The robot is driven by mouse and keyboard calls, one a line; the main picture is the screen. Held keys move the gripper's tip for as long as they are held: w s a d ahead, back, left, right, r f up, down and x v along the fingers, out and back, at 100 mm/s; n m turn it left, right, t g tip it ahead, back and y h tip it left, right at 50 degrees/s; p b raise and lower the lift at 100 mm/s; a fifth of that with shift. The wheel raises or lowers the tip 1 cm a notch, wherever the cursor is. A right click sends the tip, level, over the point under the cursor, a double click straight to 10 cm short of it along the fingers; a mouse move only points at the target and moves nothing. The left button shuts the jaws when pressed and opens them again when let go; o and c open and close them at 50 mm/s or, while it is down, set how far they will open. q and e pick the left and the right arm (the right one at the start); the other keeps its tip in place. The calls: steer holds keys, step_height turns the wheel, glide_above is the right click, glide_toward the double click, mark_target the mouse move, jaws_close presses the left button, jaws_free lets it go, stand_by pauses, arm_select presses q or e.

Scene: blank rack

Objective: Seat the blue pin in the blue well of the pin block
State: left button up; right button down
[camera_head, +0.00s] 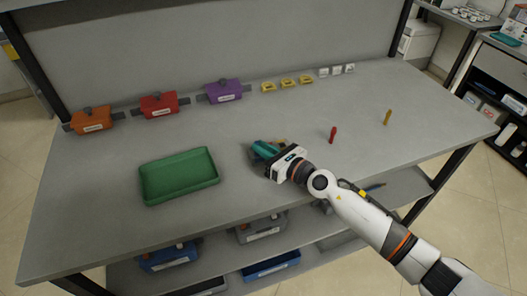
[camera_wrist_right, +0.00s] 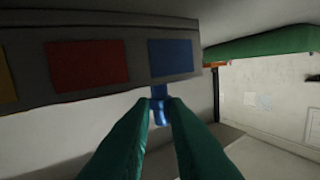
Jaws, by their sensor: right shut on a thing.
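My right gripper (camera_head: 266,151) is over the table, right of the green tray. Its green fingers, also in the right wrist view (camera_wrist_right: 158,105), are shut on the blue pin (camera_wrist_right: 160,108). In that view the pin's far end meets or overlaps the edge of the grey pin block (camera_wrist_right: 137,65), just below the blue patch (camera_wrist_right: 170,57). I cannot tell whether the pin is in a well. Red (camera_wrist_right: 87,66) and yellow (camera_wrist_right: 7,78) patches lie left of the blue one. In the head view the gripper hides most of the block. My left gripper is not in view.
A red pin (camera_head: 333,134) and a yellow pin (camera_head: 387,117) stand upright to the right. The green tray (camera_head: 180,194) is at left. Orange (camera_head: 91,121), red (camera_head: 159,105) and purple (camera_head: 226,92) boxes line the back. The front right tabletop is clear.

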steer(key=c, duration=1.4)
jaws_free()
steer(key=v, duration=1.1)
steer(key=shift+d+r+b, duration=0.1)
steer(key=shift+b, duration=0.25)
steer(key=shift+s+d+r, duration=0.1)
steer(key=shift+s+d, duration=0.2)
steer(key=shift+s, duration=0.05)
